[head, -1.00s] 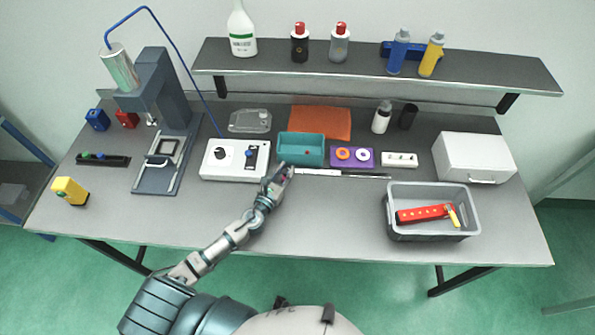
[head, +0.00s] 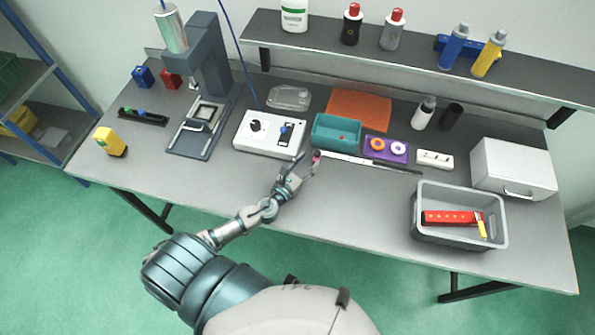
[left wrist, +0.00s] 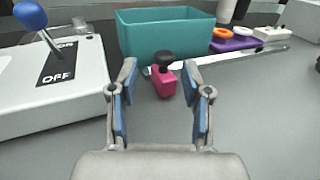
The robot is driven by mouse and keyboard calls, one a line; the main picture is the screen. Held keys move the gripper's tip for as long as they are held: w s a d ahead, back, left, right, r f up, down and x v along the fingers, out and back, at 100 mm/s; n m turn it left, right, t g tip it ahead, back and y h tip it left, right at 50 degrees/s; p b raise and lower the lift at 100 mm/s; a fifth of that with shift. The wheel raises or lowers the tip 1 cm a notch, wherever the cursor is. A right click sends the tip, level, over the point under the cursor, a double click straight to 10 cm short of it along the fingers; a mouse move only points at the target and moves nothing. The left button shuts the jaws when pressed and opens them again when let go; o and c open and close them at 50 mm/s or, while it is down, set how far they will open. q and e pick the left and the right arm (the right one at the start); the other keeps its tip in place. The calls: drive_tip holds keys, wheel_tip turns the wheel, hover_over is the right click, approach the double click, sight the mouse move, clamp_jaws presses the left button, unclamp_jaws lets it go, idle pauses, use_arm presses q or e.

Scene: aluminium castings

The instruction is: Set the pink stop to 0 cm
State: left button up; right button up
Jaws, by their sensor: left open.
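The pink stop (head: 316,157) sits at the left end of a thin metal ruler (head: 372,163) lying on the table. In the left wrist view the stop (left wrist: 163,84) is a pink block with a black knob on top, and the ruler (left wrist: 265,54) runs off to the right behind it. My left gripper (head: 306,166) is open and empty. In the left wrist view its blue-padded fingers (left wrist: 160,100) stand to either side of the stop's line, with the stop ahead between the fingertips. Contact cannot be told. The ruler's marks are too small to read. My right gripper is not in view.
A teal bin (head: 337,132) stands just behind the ruler's left part. A white switch box (head: 268,146) with a blue lever is to the left. A purple tray (head: 386,150) and a white socket strip (head: 435,159) lie behind the ruler. A grey crate (head: 458,239) stands front right.

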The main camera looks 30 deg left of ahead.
use_arm(q)
drive_tip(key=s, duration=0.6)
drive_tip(key=shift+s+a, duration=0.15)
drive_tip(key=shift+a, duration=0.25)
drive_tip(key=shift+s+a, duration=0.2)
drive_tip(key=shift+s, duration=0.15)
drive_tip(key=shift+d, duration=0.1)
